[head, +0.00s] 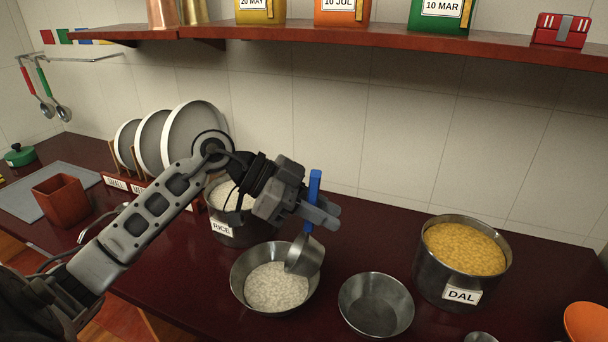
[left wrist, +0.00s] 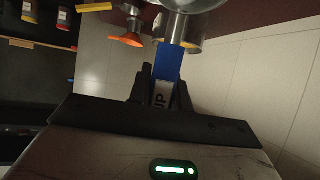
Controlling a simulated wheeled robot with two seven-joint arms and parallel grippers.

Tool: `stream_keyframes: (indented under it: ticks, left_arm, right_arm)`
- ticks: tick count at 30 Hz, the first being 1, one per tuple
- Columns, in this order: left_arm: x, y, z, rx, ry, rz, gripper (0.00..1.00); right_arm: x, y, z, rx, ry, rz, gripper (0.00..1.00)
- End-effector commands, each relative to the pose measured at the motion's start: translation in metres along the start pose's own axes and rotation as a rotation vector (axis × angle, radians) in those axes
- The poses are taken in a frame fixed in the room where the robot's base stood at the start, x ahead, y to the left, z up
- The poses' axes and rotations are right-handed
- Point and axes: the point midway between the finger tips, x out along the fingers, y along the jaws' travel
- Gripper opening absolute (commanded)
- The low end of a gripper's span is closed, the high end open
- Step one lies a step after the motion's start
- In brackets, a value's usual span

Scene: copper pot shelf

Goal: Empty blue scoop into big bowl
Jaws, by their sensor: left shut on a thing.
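My left gripper (head: 318,212) is shut on the blue handle of the blue scoop (head: 314,188). The scoop's metal cup (head: 304,256) hangs below the fingers, tilted, over the right side of the big bowl (head: 236,284). I cannot tell whether the cup holds anything or touches the rim. White rice (head: 276,286) lies in the big bowl. In the left wrist view the blue handle (left wrist: 170,62) stands between the dark fingers, with the metal cup beyond it. My right gripper is not in view.
A smaller empty metal bowl (head: 376,304) stands right of the big bowl. The DAL pot (head: 436,286) is further right, an orange bowl (head: 588,322) at the right edge. The RICE pot (head: 240,234) is behind my left arm, near the plate rack. A shelf (head: 330,38) with jars runs above.

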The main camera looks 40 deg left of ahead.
Motion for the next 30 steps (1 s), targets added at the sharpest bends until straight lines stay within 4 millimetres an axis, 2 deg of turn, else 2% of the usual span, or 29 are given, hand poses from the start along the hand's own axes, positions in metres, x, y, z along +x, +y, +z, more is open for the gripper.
stream_keyframes:
  ticks: [1, 3, 12, 24, 30]
  left_arm:
    - [-0.001, 0.001, -0.011, 0.001, -0.040, 0.002, 0.00]
    - [0.013, 0.000, -0.003, 0.009, -0.096, 0.000, 0.00]
    - [0.049, -0.001, 0.000, 0.010, -0.343, -0.006, 0.00]
    - [0.094, 0.000, -0.012, 0.007, -0.789, -0.002, 0.00]
    - [0.110, 0.000, -0.014, 0.004, -0.968, -0.002, 0.00]
  right_arm:
    - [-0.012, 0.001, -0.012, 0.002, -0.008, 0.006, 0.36]
    - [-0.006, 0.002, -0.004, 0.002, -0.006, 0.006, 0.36]
    - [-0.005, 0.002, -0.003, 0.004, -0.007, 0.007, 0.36]
    - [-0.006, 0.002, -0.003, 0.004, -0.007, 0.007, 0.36]
    - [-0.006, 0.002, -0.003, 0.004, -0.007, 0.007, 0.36]
